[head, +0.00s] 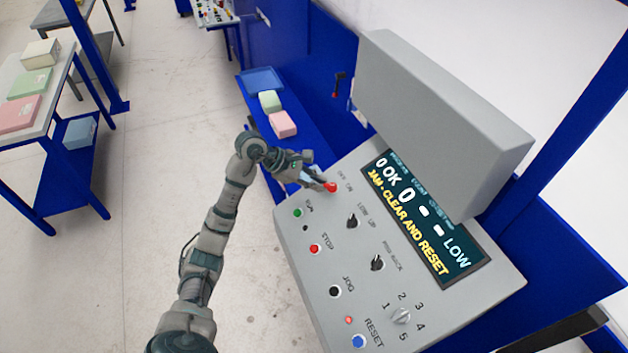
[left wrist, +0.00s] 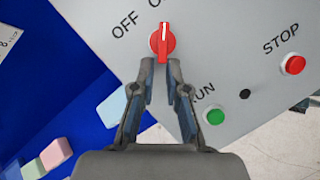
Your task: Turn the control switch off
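The red control switch (head: 331,187) is on the upper left of the grey control panel (head: 300,255), by small OFF and ON labels. In the left wrist view the red switch (left wrist: 162,42) has its white mark pointing up in the picture, and the OFF label (left wrist: 125,25) is to its left. The other label is cut off by the top edge. My left gripper (head: 316,180) is at the switch. In the left wrist view its fingers (left wrist: 161,68) are apart, with the tips at the lower end of the knob; contact is unclear. My right gripper is not in view.
Run (head: 297,213), stop (head: 315,249) and reset (head: 358,341) buttons and several knobs share the panel. The display (head: 425,220) reads "JAM - CLEAR AND RESET". A grey housing (head: 440,110) rises behind. Pink (head: 283,124) and green (head: 270,101) blocks lie on the blue chute.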

